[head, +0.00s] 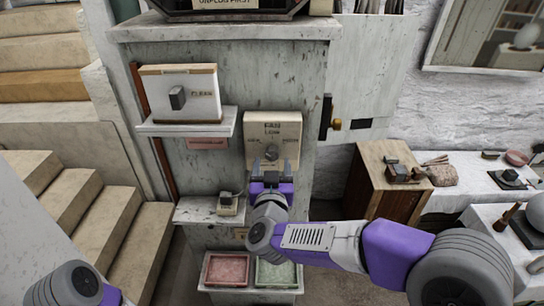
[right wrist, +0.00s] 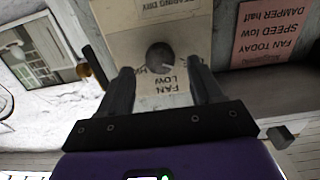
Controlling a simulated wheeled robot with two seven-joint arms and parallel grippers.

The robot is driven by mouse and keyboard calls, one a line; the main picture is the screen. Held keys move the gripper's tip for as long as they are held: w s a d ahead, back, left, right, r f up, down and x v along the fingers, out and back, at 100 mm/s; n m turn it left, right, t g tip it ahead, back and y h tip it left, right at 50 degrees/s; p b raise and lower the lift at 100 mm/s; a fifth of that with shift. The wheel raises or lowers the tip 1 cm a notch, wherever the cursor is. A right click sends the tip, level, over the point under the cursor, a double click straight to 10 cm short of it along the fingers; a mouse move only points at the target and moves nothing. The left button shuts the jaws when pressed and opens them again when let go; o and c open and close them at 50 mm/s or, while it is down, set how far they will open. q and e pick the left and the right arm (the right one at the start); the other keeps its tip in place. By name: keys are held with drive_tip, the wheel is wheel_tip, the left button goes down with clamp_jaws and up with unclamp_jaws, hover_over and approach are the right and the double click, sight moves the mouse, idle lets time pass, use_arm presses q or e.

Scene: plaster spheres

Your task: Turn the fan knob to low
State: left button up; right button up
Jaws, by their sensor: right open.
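The fan panel (head: 287,124) is a cream plate lettered FAN and LOW on the front of the worn grey cabinet. Its dark round fan knob (head: 271,153) shows larger in the right wrist view (right wrist: 159,56), where the picture is upside down. A pale mark on the knob points to the lower right there, while LOW is printed below it. My right gripper (head: 271,168) is open just below the knob. In the right wrist view its fingertips (right wrist: 160,74) stand on either side of the knob; contact cannot be told. My left gripper is out of view.
A panel marked CLEAN (head: 205,82) stands on a shelf left of the fan panel. A pink note (right wrist: 268,30) reads SPEED low. A small device (head: 228,204) sits on a lower shelf beside my right gripper. A wooden box (head: 372,188) stands at the right.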

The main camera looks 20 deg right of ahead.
sight(272, 152)
drive_tip(key=shift+x, duration=1.4)
drive_tip(key=c, duration=1.1)
drive_tip(key=shift+o, duration=0.2)
